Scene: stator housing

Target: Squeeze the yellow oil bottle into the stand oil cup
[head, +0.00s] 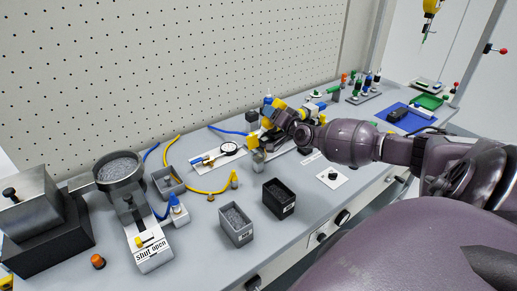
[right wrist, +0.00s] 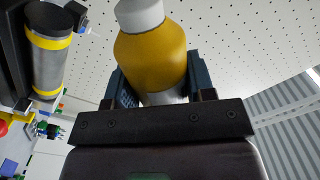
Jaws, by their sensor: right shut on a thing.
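The yellow oil bottle (right wrist: 150,55), with its white cap (right wrist: 139,14), fills the top middle of the right wrist view. My right gripper (right wrist: 162,88) is shut on its lower part, one finger on each side. In the head view my right gripper (head: 270,120) is over the back middle of the bench, among yellow and blue parts, and partly hides what stands there. A grey cylinder with yellow bands (right wrist: 49,55) stands in a dark frame left of the bottle, apart from it. I cannot tell which part is the stand oil cup. My left gripper is out of view.
Two small bins of grey granules, one grey (head: 236,226) and one black (head: 279,198), stand in front. A blue mat (head: 405,117) lies right. A perforated wall (head: 200,60) closes the back.

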